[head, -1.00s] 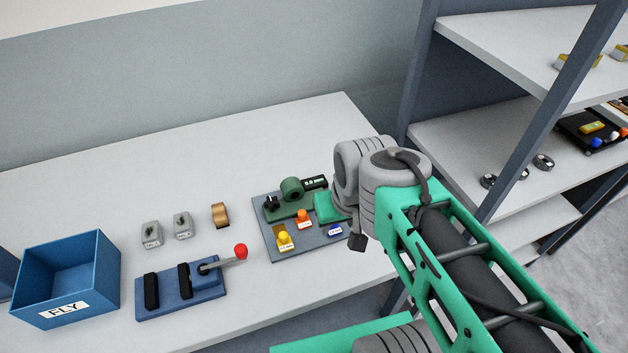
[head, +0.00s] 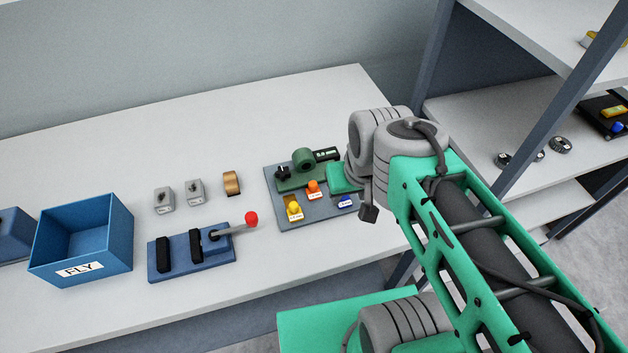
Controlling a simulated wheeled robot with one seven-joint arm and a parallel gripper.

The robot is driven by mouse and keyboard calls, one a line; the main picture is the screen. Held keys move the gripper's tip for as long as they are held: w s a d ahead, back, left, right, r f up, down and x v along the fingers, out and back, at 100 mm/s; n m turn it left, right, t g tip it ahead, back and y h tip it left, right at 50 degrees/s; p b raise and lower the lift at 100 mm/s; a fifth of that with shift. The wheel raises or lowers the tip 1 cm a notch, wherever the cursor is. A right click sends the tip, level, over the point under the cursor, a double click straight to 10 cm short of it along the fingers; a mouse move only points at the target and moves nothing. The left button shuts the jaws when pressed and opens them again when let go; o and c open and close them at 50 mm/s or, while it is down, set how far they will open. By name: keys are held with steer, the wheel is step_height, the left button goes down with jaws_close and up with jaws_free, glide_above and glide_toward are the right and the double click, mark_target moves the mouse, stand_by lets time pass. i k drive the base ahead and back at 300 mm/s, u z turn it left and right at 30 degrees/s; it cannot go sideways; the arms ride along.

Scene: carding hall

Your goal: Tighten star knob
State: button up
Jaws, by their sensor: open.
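A dark green fixture with a round ring (head: 303,160) stands on a grey-blue base plate (head: 330,216) on the bench. A small black knob (head: 282,172) is at the left end of this fixture; it is too small to make out star points. My gripper (head: 347,180) is mostly hidden by my own wrist at the right side of the plate, to the right of the knob. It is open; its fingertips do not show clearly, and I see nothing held. The knob stands apart from it.
Shelving (head: 490,125) is right. The back bench is clear.

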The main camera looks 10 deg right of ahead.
mark_target(283, 174)
steer(key=z, duration=0.05)
steer(key=k, duration=1.05)
steer(key=u, duration=1)
steer(key=i, duration=1.15)
steer(key=z, duration=0.7)
